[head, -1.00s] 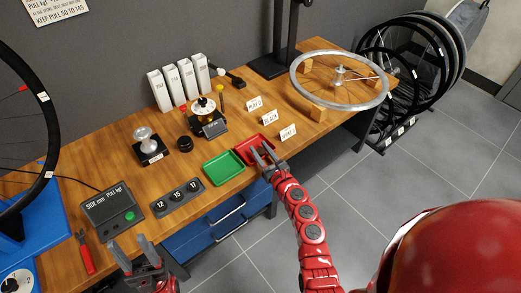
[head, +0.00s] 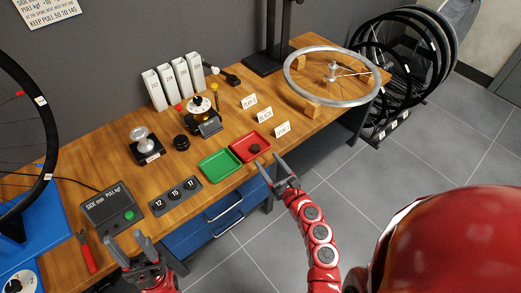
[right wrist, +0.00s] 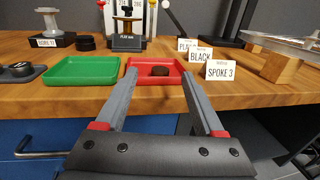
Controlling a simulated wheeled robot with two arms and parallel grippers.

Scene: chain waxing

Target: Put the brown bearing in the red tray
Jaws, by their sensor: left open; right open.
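The red tray (head: 239,144) sits near the bench's front edge, just right of the green tray. A small dark brown bearing (head: 254,148) lies in the red tray; it also shows in the right wrist view (right wrist: 160,71). My right gripper (head: 270,166) is open and empty in front of the red tray, apart from the bearing. In the right wrist view its fingers (right wrist: 189,75) point towards the tray with nothing between them. My left gripper (head: 128,250) is open and empty over the front left part of the bench.
The green tray (head: 220,165) is empty. A numbered holder (head: 176,197) and a pull gauge box (head: 113,210) lie to its left. Labels stand behind the red tray, including SPOKE 3 (right wrist: 220,70). A wheel rim (head: 300,85) rests on wooden blocks at the right.

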